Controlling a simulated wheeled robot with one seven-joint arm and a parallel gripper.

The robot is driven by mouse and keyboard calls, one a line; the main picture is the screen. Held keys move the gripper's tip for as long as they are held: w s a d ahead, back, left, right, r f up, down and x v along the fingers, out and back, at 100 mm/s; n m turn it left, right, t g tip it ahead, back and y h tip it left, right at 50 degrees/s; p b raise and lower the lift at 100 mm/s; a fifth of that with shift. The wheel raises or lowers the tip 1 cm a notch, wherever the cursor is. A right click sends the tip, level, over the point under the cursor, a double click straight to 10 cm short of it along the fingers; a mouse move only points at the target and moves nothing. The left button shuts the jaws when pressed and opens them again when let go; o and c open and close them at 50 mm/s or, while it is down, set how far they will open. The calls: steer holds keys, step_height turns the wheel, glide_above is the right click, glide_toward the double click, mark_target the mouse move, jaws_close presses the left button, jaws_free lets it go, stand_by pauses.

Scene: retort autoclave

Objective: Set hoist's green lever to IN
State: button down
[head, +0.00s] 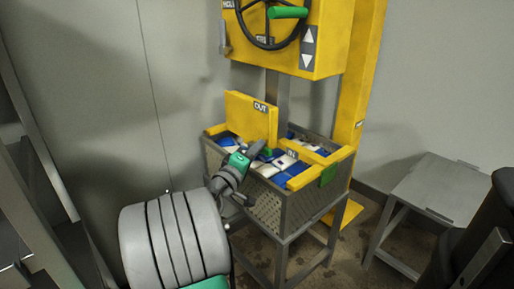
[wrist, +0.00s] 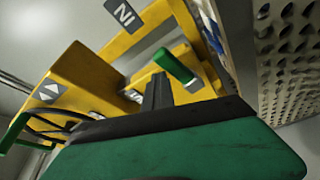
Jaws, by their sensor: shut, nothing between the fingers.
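The hoist (head: 300,65) is a yellow machine behind a mesh basket. In the head view, a yellow upright plate with an OUT label (head: 260,107) stands over the basket, and an IN label (head: 292,157) is on a low yellow bar. A small green lever (head: 267,152) shows below the OUT plate; it also shows in the wrist view as a green grip (wrist: 175,66). Its exact setting I cannot tell. My gripper (head: 254,149) is close to the lever's left side, its fingers (wrist: 158,88) shut and empty. Contact with the lever is unclear.
The mesh basket (head: 258,198) on a metal stand holds several blue and white packs. A black handwheel (head: 248,33) with a green handle (head: 288,12) is above. A green piece (head: 328,174) is at the basket's right side. A grey table (head: 435,190) stands right.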

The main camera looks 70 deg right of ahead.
steer(key=shift+s+f, duration=0.2)
steer(key=shift+f, duration=0.35)
step_height(320, 180, up, 5)
steer(key=p, duration=0.4)
steer(key=w+a+f+b, duration=0.3)
steer(key=w+a, duration=0.1)
steer(key=a, duration=0.4)
steer(key=shift+w+a, duration=0.25)
steer(key=shift+w, duration=0.05)
steer(key=shift+f, duration=0.1)
